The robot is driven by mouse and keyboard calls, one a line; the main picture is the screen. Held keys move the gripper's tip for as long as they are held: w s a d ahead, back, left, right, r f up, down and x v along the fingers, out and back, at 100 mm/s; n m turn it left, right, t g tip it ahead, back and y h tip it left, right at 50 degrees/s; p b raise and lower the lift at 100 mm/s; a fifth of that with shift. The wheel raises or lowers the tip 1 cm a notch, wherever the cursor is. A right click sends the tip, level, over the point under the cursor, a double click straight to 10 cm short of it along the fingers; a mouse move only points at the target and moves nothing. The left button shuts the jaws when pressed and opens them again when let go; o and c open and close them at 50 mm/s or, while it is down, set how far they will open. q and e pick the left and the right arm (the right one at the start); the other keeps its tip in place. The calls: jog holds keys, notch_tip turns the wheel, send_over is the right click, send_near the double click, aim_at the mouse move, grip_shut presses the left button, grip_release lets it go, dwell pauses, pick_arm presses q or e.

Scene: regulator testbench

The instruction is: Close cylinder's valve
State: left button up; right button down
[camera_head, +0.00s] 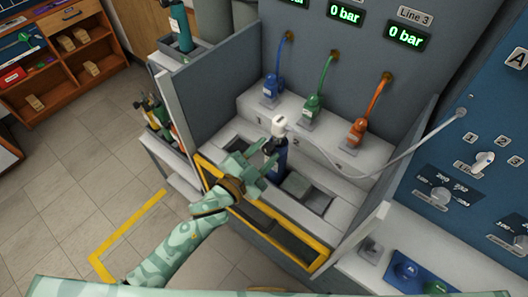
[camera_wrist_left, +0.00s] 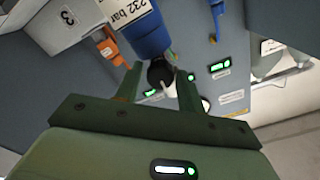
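A blue gas cylinder (camera_head: 278,168) stands in a slot of the bench, with a white regulator (camera_head: 279,124) on top and a pale hose running right. In the left wrist view the cylinder (camera_wrist_left: 145,32) appears upside down with a "232 bar" label. Its round black valve knob (camera_wrist_left: 160,73) shows between the fingertips of my left gripper (camera_wrist_left: 158,76). The fingers are open, with a gap visible on each side of the knob; I cannot tell whether they reach around it. In the head view my left gripper (camera_head: 262,172) is beside the cylinder. My right gripper is not in view.
Blue (camera_head: 271,87), green (camera_head: 313,106) and orange (camera_head: 357,131) fittings with hoses stand on the rear ledge. A yellow-edged frame (camera_head: 268,212) borders the bench front. Grey side walls (camera_head: 212,82) flank the bay. A blue control panel (camera_head: 470,170) is at right.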

pick_arm(q)
jog(key=shift+o, duration=0.5)
jog(key=v, duration=1.6)
jog(key=shift+p, duration=0.35)
jog(key=shift+s+a, duration=0.1)
jog(key=shift+s, duration=0.05)
